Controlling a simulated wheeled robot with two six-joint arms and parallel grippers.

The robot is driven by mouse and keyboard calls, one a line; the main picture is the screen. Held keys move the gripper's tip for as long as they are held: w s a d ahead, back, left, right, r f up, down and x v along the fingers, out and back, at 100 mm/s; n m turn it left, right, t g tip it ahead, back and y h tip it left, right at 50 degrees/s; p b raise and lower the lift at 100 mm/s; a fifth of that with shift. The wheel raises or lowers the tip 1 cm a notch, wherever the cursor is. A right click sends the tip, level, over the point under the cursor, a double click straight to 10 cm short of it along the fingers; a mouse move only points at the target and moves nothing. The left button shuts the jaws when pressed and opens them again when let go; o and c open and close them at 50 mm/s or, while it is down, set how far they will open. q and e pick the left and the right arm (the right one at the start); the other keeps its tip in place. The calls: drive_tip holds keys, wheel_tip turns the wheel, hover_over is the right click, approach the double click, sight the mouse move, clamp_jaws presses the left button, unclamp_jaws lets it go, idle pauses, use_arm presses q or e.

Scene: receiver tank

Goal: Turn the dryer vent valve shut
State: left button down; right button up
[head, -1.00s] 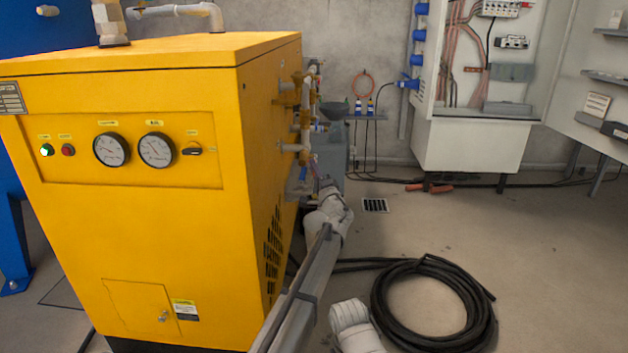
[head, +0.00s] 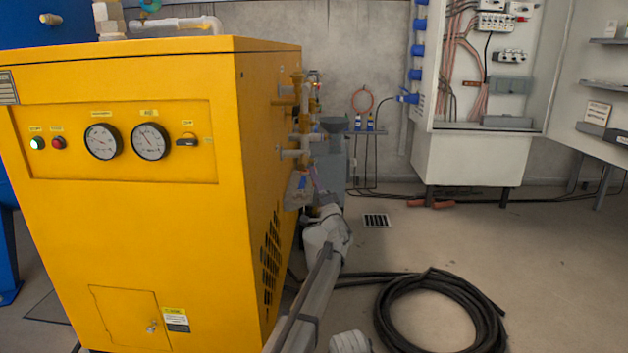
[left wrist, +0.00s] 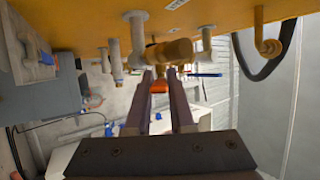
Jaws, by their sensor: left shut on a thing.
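The yellow dryer (head: 120,230) stands at left in the head view, with brass and grey pipe fittings (head: 297,137) on its right side. My left arm reaches along that side, and its gripper (head: 315,188) is small and partly hidden among the fittings. In the left wrist view, the two dark fingers of my left gripper (left wrist: 160,80) are shut on a small orange handle (left wrist: 159,87). It lies just in front of a brass valve body (left wrist: 172,51). I cannot read its turn angle. My right gripper is in neither view.
A coiled black hose (head: 440,310) lies on the floor to the right of my arm. A grey box-like unit (head: 329,165) stands behind the fittings. An open electrical cabinet (head: 470,155) is at the back. The floor between hose and cabinet is mostly clear, with a small drain grate (head: 376,220).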

use_arm(q)
drive_tip(key=c, duration=0.8)
unclamp_jaws()
drive_tip(key=s+d, duration=0.2)
drive_tip(key=s, duration=0.2)
drive_tip(key=s+d, duration=0.2)
drive_tip(key=s, duration=0.1)
drive_tip(key=s+d, duration=0.2)
drive_tip(key=s, duration=0.2)
drive_tip(key=shift+s+f+b, duration=0.3)
drive_tip(key=shift+c, duration=0.2)
